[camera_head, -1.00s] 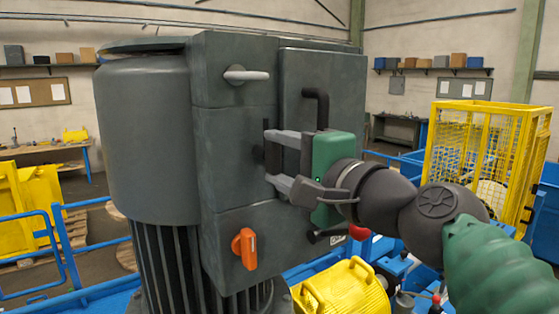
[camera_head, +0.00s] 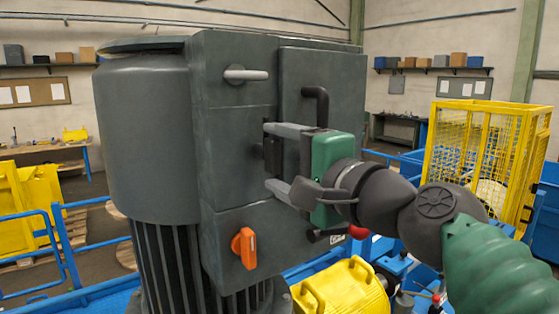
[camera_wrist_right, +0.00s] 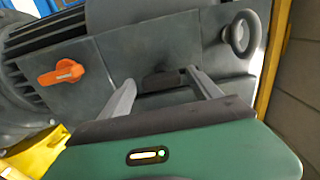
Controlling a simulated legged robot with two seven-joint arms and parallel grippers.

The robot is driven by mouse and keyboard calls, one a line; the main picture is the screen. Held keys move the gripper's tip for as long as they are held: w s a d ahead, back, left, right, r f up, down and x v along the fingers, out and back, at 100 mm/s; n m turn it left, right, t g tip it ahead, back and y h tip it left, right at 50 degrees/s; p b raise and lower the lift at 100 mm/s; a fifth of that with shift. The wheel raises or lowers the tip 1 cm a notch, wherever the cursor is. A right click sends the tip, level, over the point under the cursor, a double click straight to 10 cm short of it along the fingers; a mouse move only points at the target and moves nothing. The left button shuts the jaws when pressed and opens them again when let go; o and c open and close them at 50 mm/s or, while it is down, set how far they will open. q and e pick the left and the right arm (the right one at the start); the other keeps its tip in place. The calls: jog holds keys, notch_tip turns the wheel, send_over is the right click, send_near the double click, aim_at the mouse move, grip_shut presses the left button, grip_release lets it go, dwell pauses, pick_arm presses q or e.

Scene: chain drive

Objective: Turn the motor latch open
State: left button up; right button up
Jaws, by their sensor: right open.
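The grey motor housing (camera_head: 225,140) fills the middle of the head view. On its front, a small dark latch-like block (camera_wrist_right: 163,80) lies between my fingertips in the wrist view. My right gripper (camera_head: 267,157) is open, one finger above and one below that block, with the tips close to the housing face. Contact cannot be told. It also shows in the wrist view (camera_wrist_right: 158,85). An orange turn knob (camera_head: 244,248) sits lower on the housing. My left gripper is not in view.
A light grey handle (camera_head: 246,75) sticks out above my gripper. A black bar handle (camera_head: 318,103) is on the raised cover (camera_head: 345,82) just behind my fingers.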

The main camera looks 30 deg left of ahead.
jog(key=shift+d+f+b, duration=0.15)
jog(key=shift+d+b, duration=0.2)
jog(key=shift+b, duration=0.1)
jog(key=b+v, duration=0.8)
jog(key=v, duration=0.8)
jog(key=shift+a, duration=0.1)
